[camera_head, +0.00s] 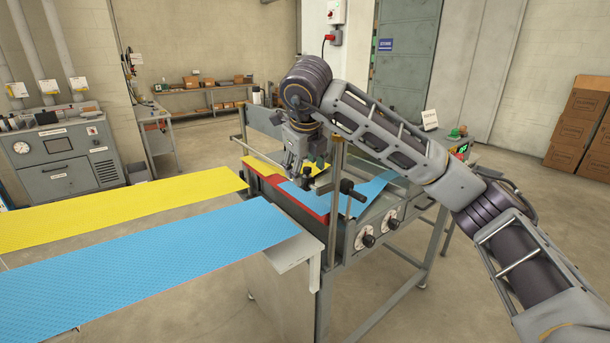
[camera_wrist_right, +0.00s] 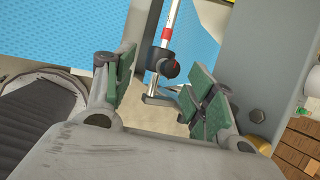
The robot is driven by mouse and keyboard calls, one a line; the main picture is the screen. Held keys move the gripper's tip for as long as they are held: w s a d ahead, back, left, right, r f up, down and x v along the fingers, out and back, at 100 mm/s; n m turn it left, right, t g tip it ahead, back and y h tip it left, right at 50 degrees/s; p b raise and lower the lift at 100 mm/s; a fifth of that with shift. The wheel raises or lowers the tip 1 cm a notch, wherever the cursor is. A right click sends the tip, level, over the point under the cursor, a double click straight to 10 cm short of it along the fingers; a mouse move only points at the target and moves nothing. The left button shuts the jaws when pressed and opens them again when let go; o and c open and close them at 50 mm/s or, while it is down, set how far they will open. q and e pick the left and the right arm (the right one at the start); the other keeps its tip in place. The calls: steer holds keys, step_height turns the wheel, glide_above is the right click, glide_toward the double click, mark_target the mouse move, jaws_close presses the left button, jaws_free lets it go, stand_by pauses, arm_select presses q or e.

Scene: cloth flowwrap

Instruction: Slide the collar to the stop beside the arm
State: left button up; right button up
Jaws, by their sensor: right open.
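My right gripper (camera_head: 306,172) hangs over the machine in the head view, beside an upright post with a black clamp (camera_head: 346,187). In the right wrist view my right gripper (camera_wrist_right: 163,82) is open, its green-padded fingers apart. Between and beyond them is a black collar (camera_wrist_right: 161,62) with a reddish knob, around a thin silver rod (camera_wrist_right: 174,18) that has a red band. A grey metal arm-like foot (camera_wrist_right: 158,99) sits at the rod's lower end. I cannot tell whether the fingers touch the collar. I cannot clearly pick out the collar or the stop in the head view.
A blue web (camera_head: 170,255) and a yellow web (camera_head: 120,208) run from the left into the machine. The machine's front has two dials (camera_head: 368,240). A grey upright plate (camera_wrist_right: 255,50) stands close right of the fingers in the wrist view. Cardboard boxes (camera_head: 580,120) stand far right.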

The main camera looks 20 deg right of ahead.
steer(key=d+v, duration=0.1)
steer(key=v, duration=0.5)
steer(key=shift+a+r, duration=0.2)
steer(key=shift+a, duration=0.35)
steer(key=shift+s, duration=0.15)
